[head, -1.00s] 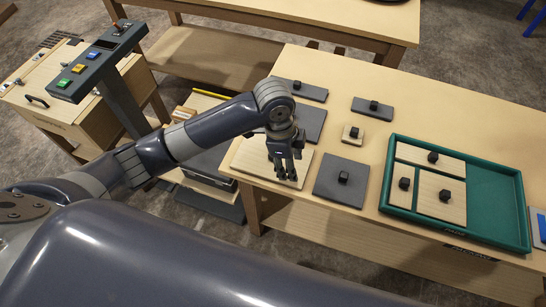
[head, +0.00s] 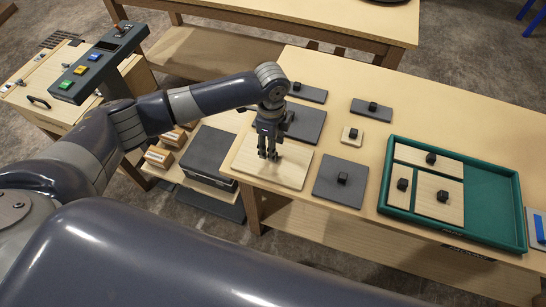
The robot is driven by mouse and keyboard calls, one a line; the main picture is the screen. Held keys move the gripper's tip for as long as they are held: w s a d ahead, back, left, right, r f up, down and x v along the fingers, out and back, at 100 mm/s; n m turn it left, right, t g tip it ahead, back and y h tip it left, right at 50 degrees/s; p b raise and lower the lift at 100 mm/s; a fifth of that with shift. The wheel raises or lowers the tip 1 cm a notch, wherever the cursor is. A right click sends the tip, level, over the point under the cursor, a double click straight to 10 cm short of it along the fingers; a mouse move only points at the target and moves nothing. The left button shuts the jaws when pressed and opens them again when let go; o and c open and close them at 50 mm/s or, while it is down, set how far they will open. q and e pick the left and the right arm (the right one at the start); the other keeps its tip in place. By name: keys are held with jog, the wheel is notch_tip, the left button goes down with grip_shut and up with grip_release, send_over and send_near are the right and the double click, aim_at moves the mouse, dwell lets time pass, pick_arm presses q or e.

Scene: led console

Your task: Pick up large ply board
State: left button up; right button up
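The large ply board (head: 292,171) is a pale flat wooden panel lying at the near left corner of the table in the head view. My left gripper (head: 268,157) points down over its middle, with the fingertips at or just above it. The fingers look close together, but I cannot tell whether they are open or shut. No knob shows on this board; the fingers may hide one. The board looks flat on the table. My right gripper is not in view.
Grey boards with black knobs (head: 339,188) and a small ply piece (head: 352,136) lie nearby on the table (head: 420,105). A green tray (head: 490,205) at right holds several ply boards. A button console (head: 88,66) stands at left. Boxes (head: 160,156) sit on a low shelf.

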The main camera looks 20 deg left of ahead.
pick_arm(q)
jog(key=f, duration=0.2)
jog(key=f+p, duration=0.1)
jog(key=f, duration=0.1)
jog(key=shift+w+d, duration=0.15)
jog(key=shift+d, duration=0.05)
grip_shut()
